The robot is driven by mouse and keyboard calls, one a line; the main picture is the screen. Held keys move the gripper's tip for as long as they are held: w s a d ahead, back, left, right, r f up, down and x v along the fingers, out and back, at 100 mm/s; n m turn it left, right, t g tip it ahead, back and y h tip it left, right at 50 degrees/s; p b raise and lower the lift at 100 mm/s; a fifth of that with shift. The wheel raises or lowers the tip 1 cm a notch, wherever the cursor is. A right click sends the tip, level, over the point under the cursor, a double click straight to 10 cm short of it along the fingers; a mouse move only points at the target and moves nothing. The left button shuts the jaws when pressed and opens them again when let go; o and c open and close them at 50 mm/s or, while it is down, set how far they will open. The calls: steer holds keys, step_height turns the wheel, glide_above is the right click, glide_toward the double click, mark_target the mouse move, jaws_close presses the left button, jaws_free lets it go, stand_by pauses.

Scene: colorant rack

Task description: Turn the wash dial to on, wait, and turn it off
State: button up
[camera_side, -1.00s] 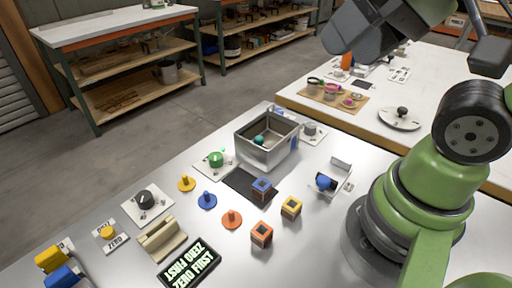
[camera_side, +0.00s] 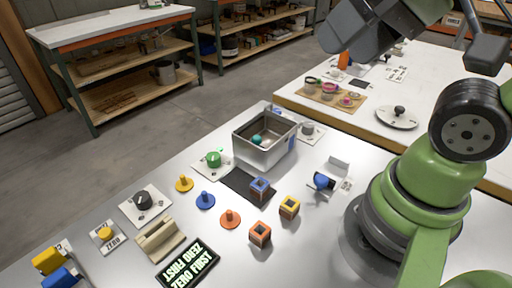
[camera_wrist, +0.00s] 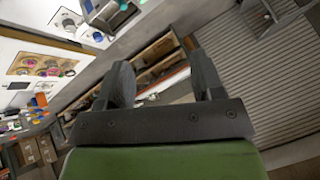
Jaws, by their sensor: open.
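Several dials stand on the steel table, and I cannot read a wash label on any. In the side view, a black dial (camera_side: 143,200) sits on a white plate at the left. A green knob (camera_side: 213,159) on a white plate is left of the metal basin (camera_side: 262,152). A grey knob (camera_side: 307,128) on a white plate is just behind the basin, to its right. My gripper (camera_wrist: 163,78) shows in the wrist view, with its two dark fingers apart and nothing between them. It is raised away from the table and touches no dial.
Blue (camera_side: 259,188), yellow (camera_side: 289,207) and orange (camera_side: 260,234) blocks stand near the front, with several coloured pegs left of them. A beige holder (camera_side: 155,240) and yellow button (camera_side: 105,234) are at the left.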

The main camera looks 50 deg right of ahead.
steer(key=w+g, duration=0.2)
steer(key=w, duration=0.6)
steer(key=n+g+h, duration=0.2)
steer(key=g, duration=0.3)
glide_above(212, 155)
step_height(212, 155, down, 20)
step_height(212, 155, down, 11)
steer(key=shift+r, duration=0.2)
steer(key=shift+c, duration=0.2)
